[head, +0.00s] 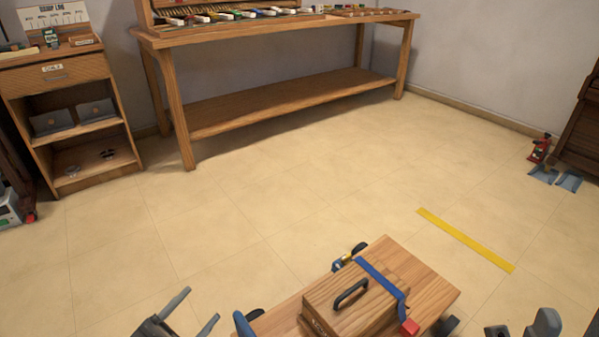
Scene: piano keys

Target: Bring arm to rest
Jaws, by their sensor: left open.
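My left gripper (201,305) is at the bottom left of the head view. Its two grey fingers are spread apart with only bare floor between them, so it is open and empty. It is left of a wooden cart (430,283) and apart from it. Dark grey parts show at the bottom right edge, cut off by the frame. They may belong to my right arm, and I cannot tell the state of its gripper.
The cart carries a wooden case (345,298) with a black handle and blue strap. A long workbench (290,100) stands at the back, a small cabinet (55,80) at the left. A yellow strip (465,240) lies on the floor. The middle floor is clear.

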